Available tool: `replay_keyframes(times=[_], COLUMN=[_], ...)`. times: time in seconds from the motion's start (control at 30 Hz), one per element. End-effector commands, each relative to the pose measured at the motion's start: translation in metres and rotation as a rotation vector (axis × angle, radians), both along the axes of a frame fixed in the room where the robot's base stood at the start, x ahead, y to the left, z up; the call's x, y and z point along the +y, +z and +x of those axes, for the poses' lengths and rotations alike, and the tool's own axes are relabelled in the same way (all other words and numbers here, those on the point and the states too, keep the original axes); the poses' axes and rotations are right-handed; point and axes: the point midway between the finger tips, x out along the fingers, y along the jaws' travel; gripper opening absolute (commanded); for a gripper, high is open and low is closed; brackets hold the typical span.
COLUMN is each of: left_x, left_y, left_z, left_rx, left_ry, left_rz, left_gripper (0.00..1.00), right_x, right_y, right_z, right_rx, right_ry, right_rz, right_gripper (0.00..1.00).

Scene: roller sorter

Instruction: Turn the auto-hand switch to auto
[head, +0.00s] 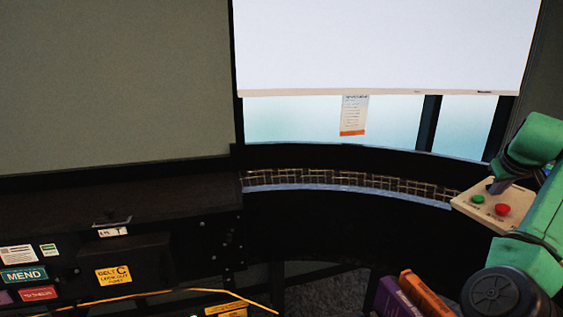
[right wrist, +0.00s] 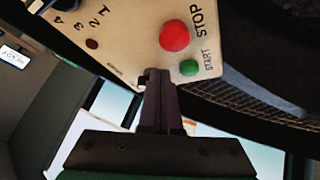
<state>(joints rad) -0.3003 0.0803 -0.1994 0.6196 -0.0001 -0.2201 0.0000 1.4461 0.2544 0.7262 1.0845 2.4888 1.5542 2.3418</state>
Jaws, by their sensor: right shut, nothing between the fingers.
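The beige control panel (head: 463,201) is at the right in the head view and fills the top of the right wrist view (right wrist: 135,35). It has a red STOP button (right wrist: 174,36), a green START button (right wrist: 189,67), a small dark red spot (right wrist: 91,43) and a dial partly cut off beside numbers. I cannot make out a switch marked auto and hand; my fingers cover part of the panel's edge. My right gripper (right wrist: 158,78) is shut and empty, its tips at the panel's edge; I cannot tell if they touch. My left gripper is not in view.
A curved roller track (head: 340,183) runs left from the panel. A dark cabinet with labels (head: 150,255) and a yellow cable (head: 170,293) stand at the left. Purple and orange books (head: 425,295) are below the panel. A window with a white blind (head: 385,45) is behind.

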Motion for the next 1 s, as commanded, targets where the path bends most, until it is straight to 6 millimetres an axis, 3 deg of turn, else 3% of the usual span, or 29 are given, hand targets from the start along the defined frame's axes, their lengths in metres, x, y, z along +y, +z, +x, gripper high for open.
replay_keyframes(times=[0.47, 1.0], left_x=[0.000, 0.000], left_y=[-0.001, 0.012], left_z=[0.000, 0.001], left_rx=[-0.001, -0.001], left_ry=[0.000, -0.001], left_rz=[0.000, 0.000], left_gripper=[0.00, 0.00], right_x=[-0.003, -0.017], right_y=[0.002, 0.007], right_z=[-0.002, -0.005], right_rx=[-0.005, -0.002], right_ry=[0.001, 0.001], right_rz=[0.002, 0.000], right_gripper=[0.00, 0.00])
